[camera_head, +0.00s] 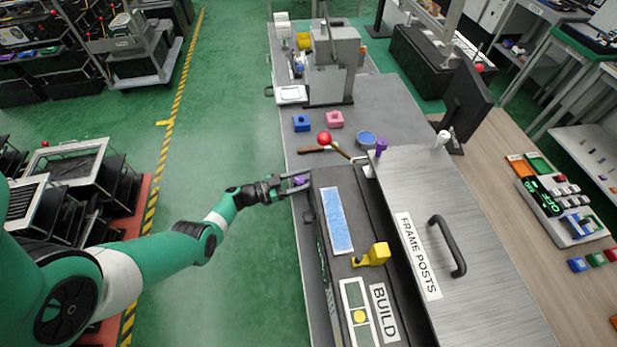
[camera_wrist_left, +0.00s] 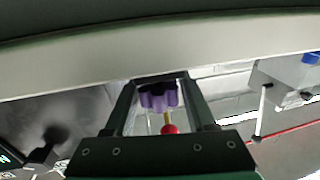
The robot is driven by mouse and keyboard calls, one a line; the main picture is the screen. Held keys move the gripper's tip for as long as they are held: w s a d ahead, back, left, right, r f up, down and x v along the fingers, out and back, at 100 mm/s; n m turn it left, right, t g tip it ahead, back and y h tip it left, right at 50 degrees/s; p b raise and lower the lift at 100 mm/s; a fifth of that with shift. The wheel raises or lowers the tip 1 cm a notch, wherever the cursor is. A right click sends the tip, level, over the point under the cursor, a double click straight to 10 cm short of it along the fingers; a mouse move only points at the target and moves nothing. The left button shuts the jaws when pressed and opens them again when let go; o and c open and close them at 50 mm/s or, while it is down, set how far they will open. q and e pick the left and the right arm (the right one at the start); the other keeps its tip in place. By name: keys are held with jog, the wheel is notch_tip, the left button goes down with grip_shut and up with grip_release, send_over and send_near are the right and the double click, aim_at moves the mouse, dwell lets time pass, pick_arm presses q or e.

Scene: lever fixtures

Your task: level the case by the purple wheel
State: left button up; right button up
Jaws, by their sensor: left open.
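The purple wheel (camera_head: 301,180) is at the far left corner of the long dark case (camera_head: 318,240). In the left wrist view the wheel (camera_wrist_left: 158,98) is lobed and lies between my two fingers, with a gap visible on its sides. My left gripper (camera_head: 294,185) is open around the wheel; I cannot tell whether a finger touches it. The case has a blue strip on top and a BUILD label. Whether it is level is hard to tell. My right gripper is not in view.
A red-ball lever (camera_head: 325,139) stands just beyond the case, near a second purple part (camera_head: 381,146). The brushed metal panel (camera_head: 465,220) with a black handle lies to the right. A yellow lever (camera_head: 375,254) sits on the case.

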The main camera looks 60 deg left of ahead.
pick_arm(q)
jog(key=s+a+p, duration=0.1)
jog(key=s, duration=0.9)
jog(key=shift+s+p, duration=0.3)
jog(key=shift+p, duration=0.1)
jog(key=shift+w+a, duration=0.1)
